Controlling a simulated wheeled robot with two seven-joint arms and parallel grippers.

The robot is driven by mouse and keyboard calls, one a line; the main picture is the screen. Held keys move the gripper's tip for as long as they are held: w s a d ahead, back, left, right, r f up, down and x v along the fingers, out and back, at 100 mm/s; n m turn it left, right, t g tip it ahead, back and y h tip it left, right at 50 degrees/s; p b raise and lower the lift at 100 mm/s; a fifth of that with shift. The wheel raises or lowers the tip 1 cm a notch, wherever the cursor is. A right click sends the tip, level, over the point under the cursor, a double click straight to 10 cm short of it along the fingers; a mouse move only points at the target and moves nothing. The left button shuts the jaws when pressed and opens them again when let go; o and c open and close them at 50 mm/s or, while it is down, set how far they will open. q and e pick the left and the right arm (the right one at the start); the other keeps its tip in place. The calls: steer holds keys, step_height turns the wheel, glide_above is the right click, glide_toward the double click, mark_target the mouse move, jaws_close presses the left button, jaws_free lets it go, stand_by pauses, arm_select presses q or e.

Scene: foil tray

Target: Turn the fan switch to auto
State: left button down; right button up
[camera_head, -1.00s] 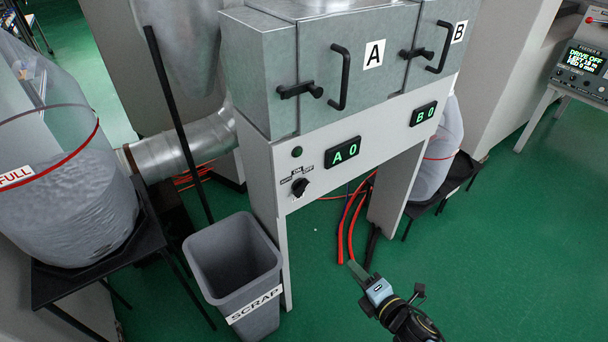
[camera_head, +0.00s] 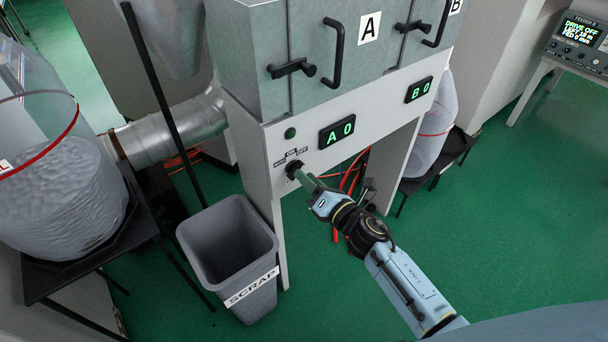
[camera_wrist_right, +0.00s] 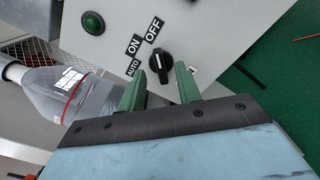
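The fan switch (camera_head: 293,169) is a black rotary knob on the pale front panel of the grey cabinet, below a round green lamp. In the right wrist view the knob (camera_wrist_right: 160,65) has AUTO, ON and OFF labels beside it, and its pointer seems to face the OFF side. My right gripper (camera_head: 303,177) is at the panel by the knob. In the right wrist view its green fingers (camera_wrist_right: 160,70) are apart, with the knob between or just beyond their tips. I cannot tell whether they touch it. My left gripper is not in view.
A grey SCRAP bin (camera_head: 230,255) stands below left of the panel. A thin black pole (camera_head: 160,100) rises behind it. Doors with black handles (camera_head: 335,52) and the A (camera_head: 337,131) and B (camera_head: 418,89) displays are above. Green floor is clear at right.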

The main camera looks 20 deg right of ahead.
mark_target(295, 169)
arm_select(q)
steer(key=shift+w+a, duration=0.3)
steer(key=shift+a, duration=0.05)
arm_select(e)
steer(key=shift+x, duration=1.1)
jaws_close()
